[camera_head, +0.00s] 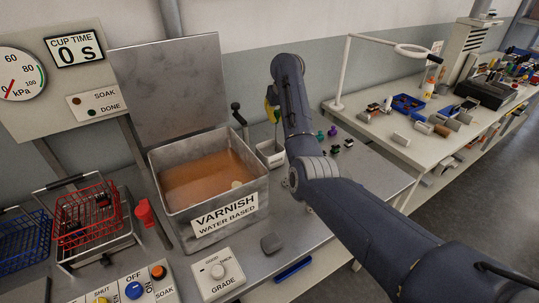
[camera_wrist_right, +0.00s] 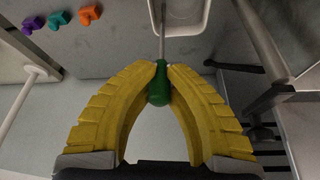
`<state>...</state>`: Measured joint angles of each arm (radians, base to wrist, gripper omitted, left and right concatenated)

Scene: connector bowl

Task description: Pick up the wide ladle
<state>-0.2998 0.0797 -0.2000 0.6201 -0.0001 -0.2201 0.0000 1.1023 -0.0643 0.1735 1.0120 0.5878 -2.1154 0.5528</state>
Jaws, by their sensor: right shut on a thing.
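My right gripper (camera_head: 272,108) is above and behind the white container (camera_head: 270,153), right of the varnish tank (camera_head: 160,205). Its yellow fingers (camera_wrist_right: 161,70) are shut on a green handle (camera_wrist_right: 158,94) in the wrist view. A thin metal shaft (camera_wrist_right: 163,35) runs from this handle towards the white container (camera_wrist_right: 186,17). The shaft's far end is not visible, so I cannot tell how wide the ladle's bowl is. My left gripper is not in view.
The tank's lid (camera_head: 166,85) stands open. A red wire basket (camera_head: 92,215) and a blue one (camera_head: 22,242) sit at the left. Small purple, teal and orange pieces (camera_wrist_right: 58,20) lie nearby. A grade box (camera_head: 219,273) stands in front.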

